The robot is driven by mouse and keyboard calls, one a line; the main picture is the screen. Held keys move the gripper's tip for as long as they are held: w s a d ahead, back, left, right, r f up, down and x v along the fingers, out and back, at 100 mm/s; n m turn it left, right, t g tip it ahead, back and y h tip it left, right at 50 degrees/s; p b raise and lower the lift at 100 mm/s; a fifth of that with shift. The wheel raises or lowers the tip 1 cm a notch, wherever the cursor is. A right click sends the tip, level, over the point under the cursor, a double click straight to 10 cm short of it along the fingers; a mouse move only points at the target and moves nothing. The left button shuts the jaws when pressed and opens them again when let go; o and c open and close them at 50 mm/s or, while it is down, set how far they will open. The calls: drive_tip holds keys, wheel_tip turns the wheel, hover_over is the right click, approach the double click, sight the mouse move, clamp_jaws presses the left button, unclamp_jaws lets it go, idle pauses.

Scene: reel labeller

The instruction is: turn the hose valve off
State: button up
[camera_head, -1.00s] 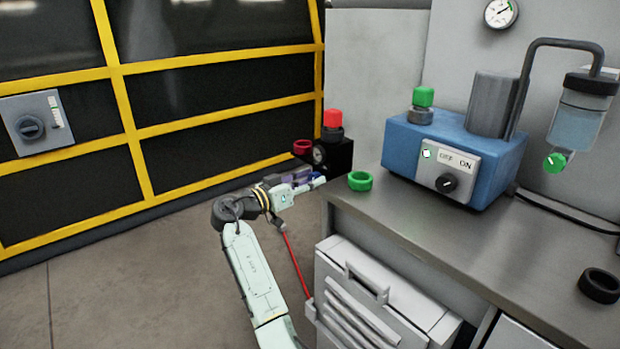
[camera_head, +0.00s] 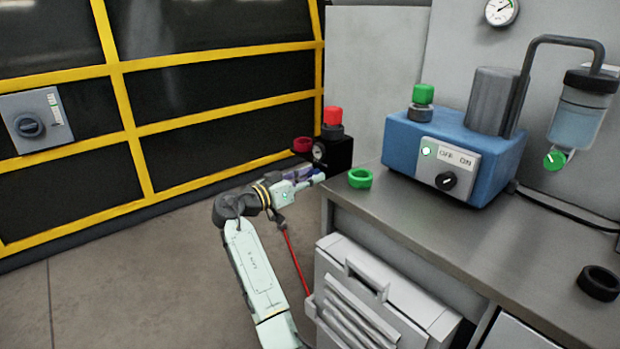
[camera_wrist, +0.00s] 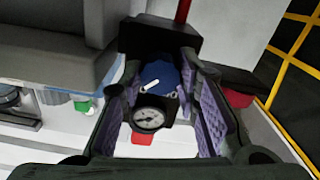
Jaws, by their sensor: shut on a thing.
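A blue knob (camera_wrist: 160,74) with a white pointer line sits on a black block (camera_wrist: 158,40), just above a round gauge (camera_wrist: 149,118) in the wrist view. A red hose (camera_wrist: 183,11) leads off the block at the top edge; the blue knob appears to be the hose valve. My gripper (camera_wrist: 158,88) has its purple-padded fingers on both sides of the knob and is shut on it. The pointer lies slanted. In the head view, my gripper (camera_head: 306,177) reaches to the block (camera_head: 338,153) past the bench corner, and the knob is largely hidden there.
A red cap (camera_head: 333,116) and a dark red ring (camera_head: 303,145) are on the block. A blue machine (camera_head: 455,150) stands behind. The floor at left is clear.

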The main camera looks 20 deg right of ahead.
drive_tip(key=n+p, duration=0.7)
drive_tip(key=n, duration=0.7)
drive_tip(key=shift+r+n, duration=0.15)
drive_tip(key=shift+n, duration=0.15)
drive_tip(key=shift+n+p, duration=1.4)
drive_tip(key=shift+n, duration=0.3)
drive_tip(key=shift+f, duration=0.2)
drive_tip(key=o, duration=0.9)
